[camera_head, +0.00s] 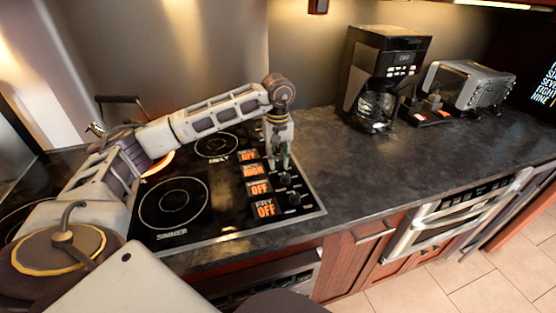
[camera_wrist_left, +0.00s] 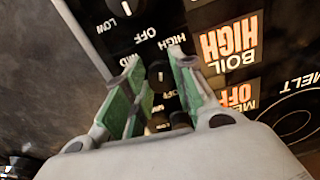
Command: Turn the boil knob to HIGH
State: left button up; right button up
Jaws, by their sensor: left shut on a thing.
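The stove (camera_head: 215,232) has a column of lit labels beside its knobs. The boil label (camera_head: 253,171) reads HIGH, and it also reads BOIL HIGH in the left wrist view (camera_wrist_left: 231,48). The melt label (camera_head: 248,155) reads OFF. My left gripper (camera_head: 281,166) reaches down over the knob column. In the left wrist view, its green-padded fingers (camera_wrist_left: 160,78) are on either side of the dark boil knob (camera_wrist_left: 161,72), closed on it. The gripper hides most of this knob in the head view. My right gripper is out of view.
Other knobs (camera_head: 293,198) stand close to the gripper towards the front. A coffee maker (camera_head: 383,75) and a toaster (camera_head: 468,85) stand on the counter at the right. The dark counter (camera_head: 345,170) between stove and coffee maker is clear.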

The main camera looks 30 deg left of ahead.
pick_arm(q)
jog(key=shift+w+a+r+m, duration=0.1)
jog(key=shift+r+m, duration=0.05)
jog(key=shift+m, duration=0.95)
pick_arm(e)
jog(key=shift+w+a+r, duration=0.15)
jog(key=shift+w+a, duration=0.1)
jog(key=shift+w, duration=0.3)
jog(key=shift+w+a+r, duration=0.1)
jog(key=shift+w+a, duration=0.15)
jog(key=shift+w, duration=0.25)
pick_arm(q)
jog(key=o, duration=1)
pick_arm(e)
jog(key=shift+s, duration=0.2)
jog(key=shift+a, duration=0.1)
